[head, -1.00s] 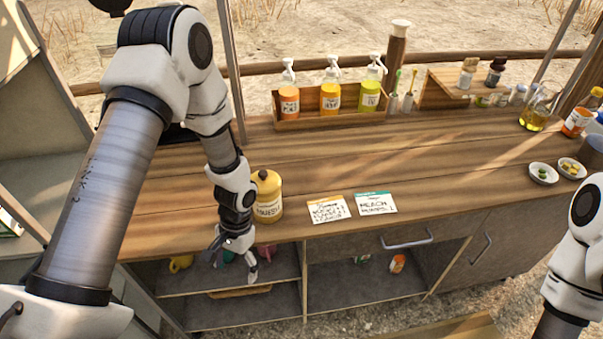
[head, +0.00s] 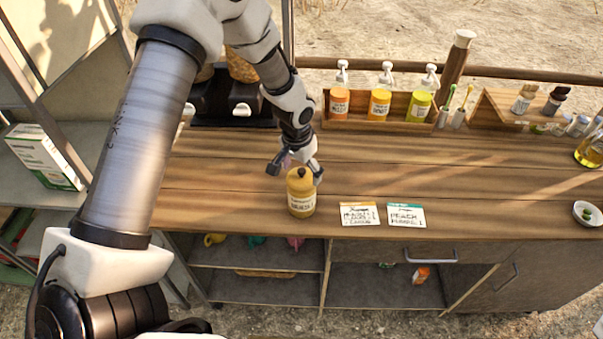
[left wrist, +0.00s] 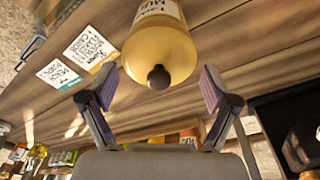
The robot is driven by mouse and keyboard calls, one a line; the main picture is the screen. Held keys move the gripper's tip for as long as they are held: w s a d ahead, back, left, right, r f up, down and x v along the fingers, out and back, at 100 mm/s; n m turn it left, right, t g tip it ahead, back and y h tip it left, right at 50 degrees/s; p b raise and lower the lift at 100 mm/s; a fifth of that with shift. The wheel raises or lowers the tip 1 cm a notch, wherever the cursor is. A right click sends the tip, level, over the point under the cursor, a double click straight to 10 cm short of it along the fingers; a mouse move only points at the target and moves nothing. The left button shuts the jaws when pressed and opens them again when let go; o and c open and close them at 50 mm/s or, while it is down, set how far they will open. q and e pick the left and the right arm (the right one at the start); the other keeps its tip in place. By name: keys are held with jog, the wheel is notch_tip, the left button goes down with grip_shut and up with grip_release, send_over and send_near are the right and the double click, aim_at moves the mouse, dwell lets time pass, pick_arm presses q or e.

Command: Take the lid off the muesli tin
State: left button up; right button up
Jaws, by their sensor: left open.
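The yellow muesli tin (head: 301,200) stands upright on the wooden counter, with its domed lid (head: 300,178) and dark knob on top. The lid is on the tin. In the left wrist view the tin (left wrist: 155,20) shows from above, its dark knob pointing toward the space between my fingers. My left gripper (head: 295,170) is open just behind and above the tin; in the left wrist view its two fingers (left wrist: 157,90) stand on either side of the knob, apart from it. My right gripper is out of view.
Two cards (head: 359,214) (head: 406,215) lie right of the tin. A wooden rack (head: 378,113) of pump bottles stands at the back. A dark machine (head: 228,100) is behind my left arm. Shelves lie below.

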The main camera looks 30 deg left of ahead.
pick_arm(q)
jog(key=c, duration=1.1)
jog(key=shift+d, duration=0.15)
jog(key=shift+c, duration=0.8)
jog(key=shift+s, duration=0.1)
jog(key=shift+c, duration=0.5)
